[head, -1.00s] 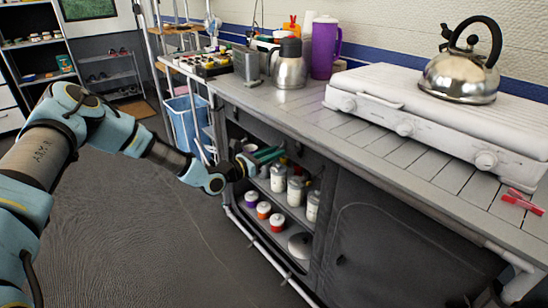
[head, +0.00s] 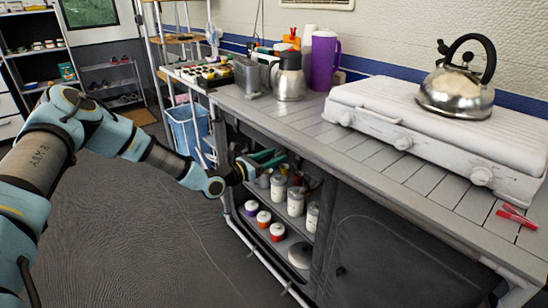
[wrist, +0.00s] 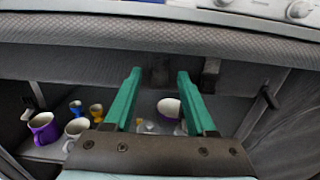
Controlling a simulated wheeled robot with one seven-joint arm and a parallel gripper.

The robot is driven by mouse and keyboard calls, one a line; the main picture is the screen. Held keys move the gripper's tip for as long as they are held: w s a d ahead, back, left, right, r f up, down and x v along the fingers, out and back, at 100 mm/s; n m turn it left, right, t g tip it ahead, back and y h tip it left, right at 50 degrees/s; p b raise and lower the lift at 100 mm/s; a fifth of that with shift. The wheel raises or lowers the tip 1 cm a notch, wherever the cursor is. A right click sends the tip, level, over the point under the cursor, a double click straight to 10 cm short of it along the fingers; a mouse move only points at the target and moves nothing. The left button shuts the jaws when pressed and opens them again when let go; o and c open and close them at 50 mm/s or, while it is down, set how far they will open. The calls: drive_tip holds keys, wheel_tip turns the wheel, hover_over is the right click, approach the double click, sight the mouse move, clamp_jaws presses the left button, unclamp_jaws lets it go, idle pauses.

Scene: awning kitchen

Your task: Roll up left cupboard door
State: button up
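The left cupboard (head: 232,143) stands open below the counter, with its shelves and contents showing. In the wrist view a grey textured fabric band (wrist: 150,33) runs across the top of the opening; I take it to be the left cupboard door, gathered up there. A short dark strap (wrist: 210,76) hangs below it. My gripper (head: 272,157) is at the upper part of the opening. In the wrist view its two green fingers (wrist: 159,78) are apart with nothing between them, pointing at the area just under the band. I cannot tell whether they touch anything.
Cups (wrist: 44,127) and jars (head: 295,200) stand on the shelves close to my gripper. The right cupboard door (head: 385,250) is closed. A kettle (head: 455,92) and a stove (head: 430,125) are on the counter. The floor (head: 140,230) to the left is clear.

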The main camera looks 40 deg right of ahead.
drive_tip(key=shift+a, duration=0.1)
drive_tip(key=a+b, duration=0.1)
drive_tip(key=a, duration=0.9)
drive_tip(key=shift+w+a, duration=0.3)
drive_tip(key=shift+a, duration=0.05)
drive_tip(key=s+a+r+m+g+y+p, duration=0.2)
drive_tip(key=s+a+r+m+y, duration=0.15)
drive_tip(key=a+m, duration=0.4)
drive_tip(key=s+a+r+m+g+y+p, duration=0.25)
drive_tip(key=a+m+y, duration=0.2)
drive_tip(key=a, duration=0.55)
drive_tip(key=w+a+r+m+t+y+p, duration=0.1)
drive_tip(key=a+r+m+t+y, duration=0.2)
drive_tip(key=a, duration=1.2)
drive_tip(key=w+a+r+m+t+y+p, duration=0.1)
drive_tip(key=a+r+m+t+y+p, duration=0.1)
drive_tip(key=a+r+y, duration=0.4)
drive_tip(key=a+r+t, duration=0.1)
drive_tip(key=a+r, duration=0.1)
drive_tip(key=a, duration=0.2)
drive_tip(key=a+r+m+t, duration=0.1)
drive_tip(key=a+r, duration=0.1)
drive_tip(key=a, duration=0.3)
drive_tip(key=shift+w+r+m+y, duration=0.25)
drive_tip(key=shift+w+m+y, duration=0.05)
drive_tip(key=shift+w+y, duration=0.1)
